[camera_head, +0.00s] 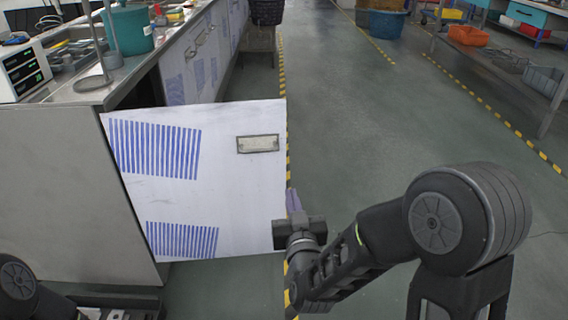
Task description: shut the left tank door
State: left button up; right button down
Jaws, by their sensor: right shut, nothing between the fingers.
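The left tank door (225,207) is a white panel with two blocks of blue stripes and a rectangular handle plate (258,144) near its upper right. It stands swung open from the grey cabinet (70,190), with a dark gap behind its upper left edge. My right gripper (292,200) is shut and empty at the door's lower right edge, its fingers pointing up along that edge. I cannot tell whether it touches the door. Only part of my left arm shows at the lower left corner; its gripper is not in view.
The bench top (75,90) holds a teal bucket (130,30) and a box with a green display (22,68). More striped doors (195,65) line the bench beyond. The grey floor (370,110) to the right is clear up to a shelf with an orange bin (470,36).

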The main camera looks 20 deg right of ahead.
jog(key=b, duration=0.3)
send_near(282, 157)
jog(key=w, duration=0.3)
jog(key=w+d, duration=0.1)
jog(key=w, duration=0.1)
jog(key=shift+w+f, duration=0.15)
jog(key=shift+w, duration=0.7)
jog(key=shift+w, duration=0.1)
